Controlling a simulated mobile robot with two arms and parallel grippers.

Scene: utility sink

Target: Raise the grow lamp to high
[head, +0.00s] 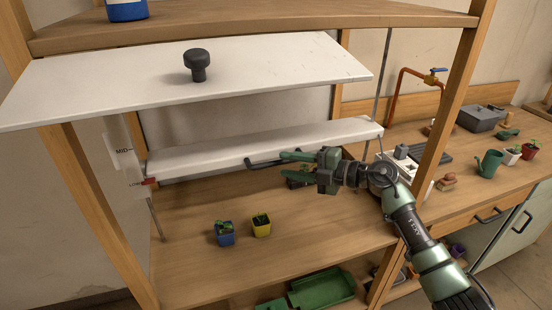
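The grow lamp (215,150) is a long white panel hung level under the shelf, with a dark bar handle (262,163) on its front edge. A height scale (124,160) at the left reads MID and LOW, and a red pointer (150,181) at the lamp's left end sits by the LOW mark. My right gripper (290,164) is at the right part of the handle, with its green fingers apart, one above the other. The handle runs toward the gap between them; the fingers partly hide it, so contact is unclear. My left gripper is out of view.
A tilted white panel with a black knob (197,65) lies above the lamp. Blue (225,238) and yellow (262,230) seedling pots stand on the bench below; another pot is partly hidden behind my gripper. Wooden posts flank the lamp. A watering can (489,163) stands right.

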